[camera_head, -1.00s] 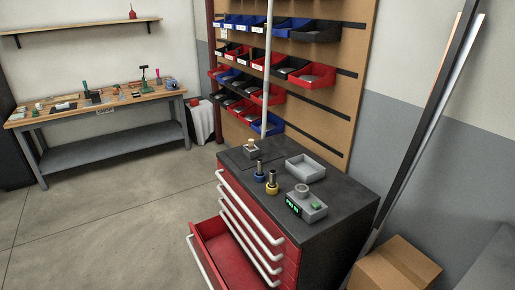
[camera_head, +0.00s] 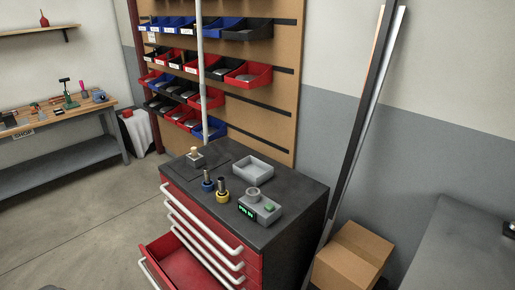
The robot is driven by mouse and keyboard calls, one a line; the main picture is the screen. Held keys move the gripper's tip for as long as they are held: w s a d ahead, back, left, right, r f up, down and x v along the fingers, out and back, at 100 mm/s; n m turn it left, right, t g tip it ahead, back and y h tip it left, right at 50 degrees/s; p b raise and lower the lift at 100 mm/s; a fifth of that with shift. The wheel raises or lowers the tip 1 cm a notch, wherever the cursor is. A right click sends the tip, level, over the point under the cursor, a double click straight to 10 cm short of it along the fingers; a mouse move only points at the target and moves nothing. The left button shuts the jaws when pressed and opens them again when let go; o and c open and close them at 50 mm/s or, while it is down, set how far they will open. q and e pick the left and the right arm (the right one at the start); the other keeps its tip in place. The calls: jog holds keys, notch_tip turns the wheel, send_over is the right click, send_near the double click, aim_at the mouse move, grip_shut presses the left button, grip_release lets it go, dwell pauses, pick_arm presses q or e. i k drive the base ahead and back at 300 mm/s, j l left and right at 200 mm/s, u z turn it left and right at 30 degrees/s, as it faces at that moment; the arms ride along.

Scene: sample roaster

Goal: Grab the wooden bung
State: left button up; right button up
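A small light-wood piece that looks like the wooden bung (camera_head: 194,151) sits upright on a small grey block (camera_head: 195,160). The block stands at the back left of the dark top of a red tool cabinet (camera_head: 262,232). The bung is small in this view, so its exact shape and how it is seated cannot be told. Neither of my grippers is in view.
On the cabinet top are a blue-based cylinder (camera_head: 207,184), a yellow-based cylinder (camera_head: 222,194), a grey tray (camera_head: 237,175) and a grey device with green display (camera_head: 260,208). An open red drawer (camera_head: 180,265) juts out in front. A cardboard box (camera_head: 350,257) stands right.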

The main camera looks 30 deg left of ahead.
aim_at(194, 150)
jog(key=j+z, duration=0.2)
jog(key=j, duration=0.2)
jog(key=j+z, duration=0.2)
jog(key=j, duration=0.25)
jog(key=k+j+z, duration=0.25)
jog(key=j, duration=0.15)
jog(key=j+z, duration=0.2)
jog(key=j, duration=0.2)
jog(key=k+j+z, duration=0.2)
jog(key=j, duration=0.15)
jog(key=j+z, duration=0.2)
jog(key=j, duration=0.2)
jog(key=k, duration=0.05)
